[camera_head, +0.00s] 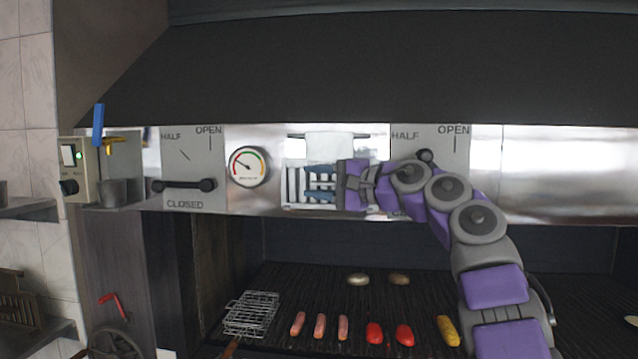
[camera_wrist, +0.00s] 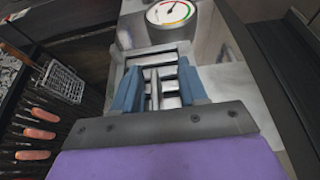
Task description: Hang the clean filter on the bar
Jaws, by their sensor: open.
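The filter (camera_head: 293,186) is a pale, slatted metal panel upright against the steel front under the hood, right of the round gauge. Its slats (camera_wrist: 157,60) also show in the wrist view. A thin dark bar (camera_head: 361,135) runs just above it, with a pale piece (camera_head: 330,146) across its middle; I cannot tell whether the filter is attached to it. My gripper (camera_head: 320,184) is open in front of the filter, its blue fingers apart above and below the slats. In the wrist view the fingers (camera_wrist: 158,92) stand on either side of the slats. Contact is unclear.
Two HALF/OPEN damper panels flank the filter; the left lever (camera_head: 184,186) is horizontal. The gauge (camera_head: 248,167) is between. Below, the grill (camera_head: 290,285) holds a wire basket (camera_head: 251,314), sausages (camera_head: 320,327), peppers and corn. The dark hood (camera_head: 350,70) overhangs above.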

